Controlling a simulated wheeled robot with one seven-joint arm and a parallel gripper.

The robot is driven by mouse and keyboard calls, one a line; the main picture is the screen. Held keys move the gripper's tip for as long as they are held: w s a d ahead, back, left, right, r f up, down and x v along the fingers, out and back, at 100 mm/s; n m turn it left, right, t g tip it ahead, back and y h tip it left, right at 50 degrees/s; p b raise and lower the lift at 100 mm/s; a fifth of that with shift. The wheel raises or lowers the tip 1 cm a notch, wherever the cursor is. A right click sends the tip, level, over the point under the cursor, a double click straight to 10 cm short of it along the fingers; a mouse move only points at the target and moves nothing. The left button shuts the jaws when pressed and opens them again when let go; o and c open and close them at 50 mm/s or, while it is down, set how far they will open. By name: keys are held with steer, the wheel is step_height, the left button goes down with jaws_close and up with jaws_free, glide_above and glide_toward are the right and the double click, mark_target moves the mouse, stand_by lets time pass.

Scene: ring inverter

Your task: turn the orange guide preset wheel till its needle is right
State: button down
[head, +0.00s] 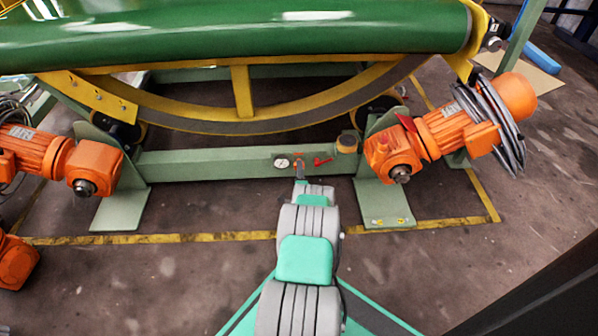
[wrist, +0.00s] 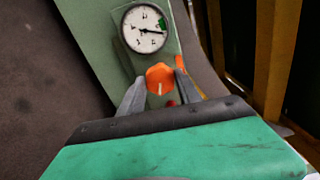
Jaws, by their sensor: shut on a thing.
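The orange wheel (wrist: 160,77) sits on the green beam, just below a round white dial (wrist: 144,28) in the wrist view. The dial has a dark needle pointing to the right, a little downward, and a green patch at its upper right. A pale line marks the wheel's face. My gripper (wrist: 160,88) is shut on the wheel, one finger on each side. In the head view the dial (head: 282,163) is small, and my gripper (head: 300,170) reaches the beam just right of it. The needle cannot be read there.
A red lever (head: 322,161) is on the green beam (head: 220,165), right of my gripper. Orange motors (head: 440,130) stand at both ends. The yellow ring (head: 240,118) and green drum (head: 240,30) are above. The floor in front has free room.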

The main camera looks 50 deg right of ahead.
steer(key=n, duration=1.2)
steer(key=shift+n, duration=0.3)
stand_by(0.4)
steer(key=c, duration=0.8)
jaws_free()
steer(key=shift+f, duration=0.1)
steer(key=shift+c, duration=0.2)
steer(key=p+v, duration=0.3)
steer(key=v, duration=0.5)
steer(key=shift+p, duration=0.4)
